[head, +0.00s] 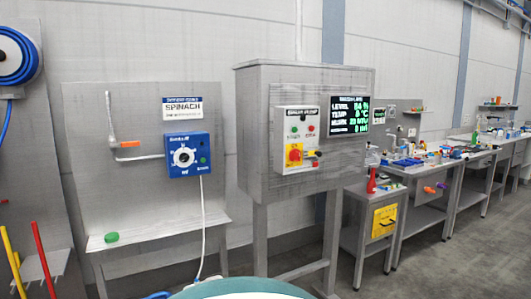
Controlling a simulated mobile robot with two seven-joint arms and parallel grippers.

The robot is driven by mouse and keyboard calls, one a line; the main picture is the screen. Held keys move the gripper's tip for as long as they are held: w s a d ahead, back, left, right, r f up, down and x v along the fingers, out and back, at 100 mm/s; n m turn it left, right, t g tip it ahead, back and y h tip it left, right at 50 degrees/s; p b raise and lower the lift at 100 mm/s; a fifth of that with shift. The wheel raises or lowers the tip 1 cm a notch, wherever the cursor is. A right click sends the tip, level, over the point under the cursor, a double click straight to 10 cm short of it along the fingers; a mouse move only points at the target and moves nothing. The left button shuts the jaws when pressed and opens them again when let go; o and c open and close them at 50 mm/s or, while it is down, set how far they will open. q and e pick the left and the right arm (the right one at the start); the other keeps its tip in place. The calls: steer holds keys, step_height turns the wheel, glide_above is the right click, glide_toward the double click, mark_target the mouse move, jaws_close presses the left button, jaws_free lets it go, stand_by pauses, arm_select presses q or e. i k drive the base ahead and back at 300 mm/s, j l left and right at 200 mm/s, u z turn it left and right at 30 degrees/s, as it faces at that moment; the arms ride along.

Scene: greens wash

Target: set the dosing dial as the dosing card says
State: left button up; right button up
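The dosing dial (184,157) is a round white knob with a dark centre on a blue box (200,141) fixed to the grey panel at the left. Marks surround the dial, but they and its exact setting are too small to read. A green button (203,160) sits to its right. Above the box is a white card with a blue top band (182,107); it reads "SPINACH", and its smaller lines are unreadable. I cannot tell whether this is the dosing card. Neither of my grippers shows in the head view.
A grey control cabinet (255,130) with a display (349,115) stands right of the dosing panel. A ledge (150,233) below the dial holds a green object (111,237). A white hose (202,220) hangs from the box. Cluttered benches stand at the right.

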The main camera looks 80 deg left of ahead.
mark_target(184, 157)
steer(key=u, duration=3.15)
